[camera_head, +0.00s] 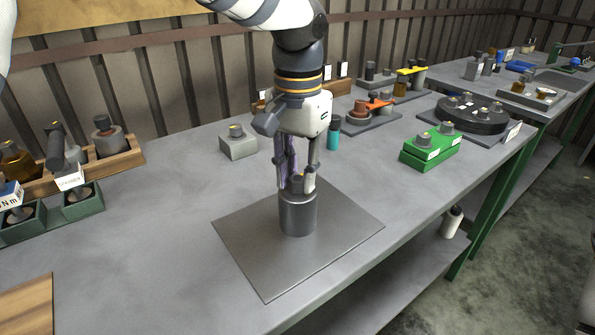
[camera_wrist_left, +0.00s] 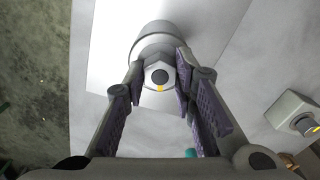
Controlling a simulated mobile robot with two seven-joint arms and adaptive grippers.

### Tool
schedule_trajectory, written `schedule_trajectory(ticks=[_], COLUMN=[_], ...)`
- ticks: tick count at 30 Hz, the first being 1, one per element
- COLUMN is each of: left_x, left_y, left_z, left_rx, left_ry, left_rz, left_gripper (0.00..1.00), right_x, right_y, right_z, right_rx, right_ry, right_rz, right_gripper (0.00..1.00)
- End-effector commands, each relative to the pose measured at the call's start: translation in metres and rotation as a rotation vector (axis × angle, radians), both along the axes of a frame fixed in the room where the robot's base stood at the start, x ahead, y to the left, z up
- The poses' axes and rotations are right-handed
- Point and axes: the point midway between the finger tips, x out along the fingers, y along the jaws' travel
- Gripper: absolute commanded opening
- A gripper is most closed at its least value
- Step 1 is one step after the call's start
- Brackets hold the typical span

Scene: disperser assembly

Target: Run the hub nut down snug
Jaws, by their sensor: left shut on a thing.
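The hub is a dark grey metal cylinder (camera_head: 298,214) standing upright on a square grey plate (camera_head: 258,262) on the bench. My left gripper (camera_head: 297,180) points straight down over the top of the hub. In the left wrist view its fingers (camera_wrist_left: 160,76) are closed on the hub nut (camera_wrist_left: 159,63), a light hexagonal nut with a dark round centre and a yellow mark at its lower edge. The hub's round rim (camera_wrist_left: 150,32) shows behind the nut. How far down the nut sits is hidden by the fingers. My right gripper is not in view.
A grey block with a fitting (camera_head: 238,144) stands behind the plate. A teal bottle (camera_head: 333,135) is just behind the gripper. A green block (camera_head: 430,150) and a black round tray (camera_head: 470,115) lie to the right. Green bins (camera_head: 82,203) are at left.

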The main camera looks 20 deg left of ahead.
Motion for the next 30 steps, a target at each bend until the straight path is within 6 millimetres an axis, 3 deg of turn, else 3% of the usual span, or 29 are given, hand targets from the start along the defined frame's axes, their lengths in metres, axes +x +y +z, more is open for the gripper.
schedule_trajectory(ticks=[15,30], left_x=[-0.0002,-0.0006], left_y=[-0.0004,-0.0008], left_z=[-0.0005,-0.0007], left_rx=[-0.001,-0.002], left_ry=[0.002,0.003], left_rz=[-0.395,-0.524], left_gripper=[0.00,0.00], right_x=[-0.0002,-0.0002], right_y=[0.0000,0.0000], right_z=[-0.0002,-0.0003], right_rx=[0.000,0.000], right_ry=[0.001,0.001], right_rz=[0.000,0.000], right_gripper=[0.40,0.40])
